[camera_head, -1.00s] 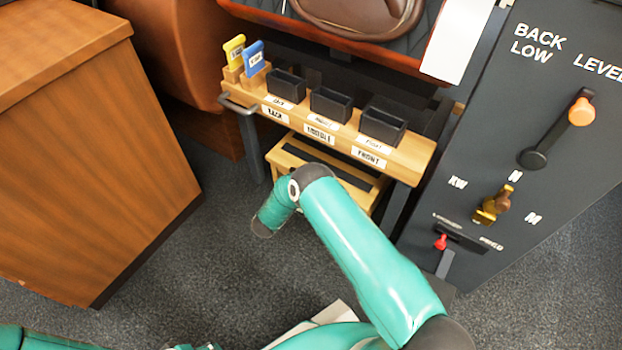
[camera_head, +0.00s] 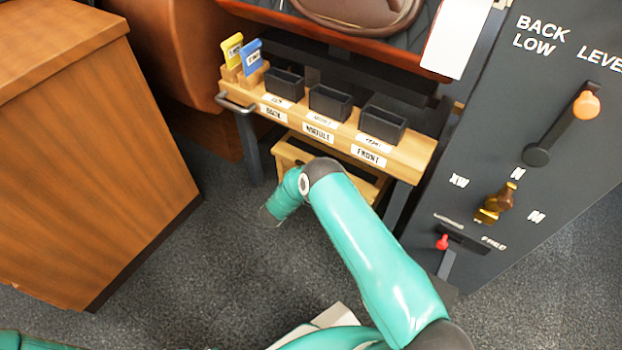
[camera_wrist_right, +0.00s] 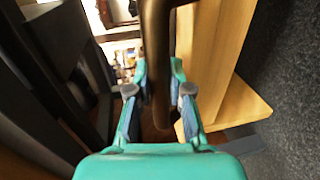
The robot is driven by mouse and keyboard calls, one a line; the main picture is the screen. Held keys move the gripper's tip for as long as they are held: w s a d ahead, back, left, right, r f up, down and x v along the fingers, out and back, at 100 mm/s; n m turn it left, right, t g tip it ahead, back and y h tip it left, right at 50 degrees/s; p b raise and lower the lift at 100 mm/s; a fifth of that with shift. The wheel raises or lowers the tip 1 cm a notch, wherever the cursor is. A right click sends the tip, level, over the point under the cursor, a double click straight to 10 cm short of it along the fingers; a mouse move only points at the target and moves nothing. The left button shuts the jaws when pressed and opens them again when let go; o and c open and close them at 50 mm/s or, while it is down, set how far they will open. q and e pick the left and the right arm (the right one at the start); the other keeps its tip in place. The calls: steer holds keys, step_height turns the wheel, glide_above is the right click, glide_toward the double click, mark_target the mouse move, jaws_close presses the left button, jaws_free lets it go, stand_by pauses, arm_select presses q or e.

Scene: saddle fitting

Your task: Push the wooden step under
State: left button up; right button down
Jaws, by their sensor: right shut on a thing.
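The wooden step (camera_head: 288,154) stands low beneath the front of the wooden bench (camera_head: 412,158). Its left front part shows in the camera_head view, and my right arm covers much of the rest. In the right wrist view my right gripper (camera_wrist_right: 160,108) has its fingers on both sides of a dark upright bar (camera_wrist_right: 155,50) and is shut on it. Pale wood (camera_wrist_right: 240,106) shows right of the fingers; I cannot tell how the bar joins it. In the camera_head view the right fingers are hidden. My left gripper is out of view.
The bench carries black bins (camera_head: 330,102) and yellow (camera_head: 232,50) and blue (camera_head: 252,58) tags. A dark lever panel (camera_head: 500,180) stands at the right, a wooden cabinet (camera_head: 90,150) at the left. Grey carpet (camera_head: 220,250) is clear between.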

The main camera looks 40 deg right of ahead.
steer(key=shift+w+d, duration=0.1)
steer(key=shift+d, duration=0.15)
steer(key=c, duration=1.1)
jaws_free()
steer(key=shift+o, duration=0.2)
steer(key=shift+a, duration=0.1)
steer(key=shift+a, duration=0.25)
steer(key=v, duration=1.1)
steer(key=shift+a, duration=0.15)
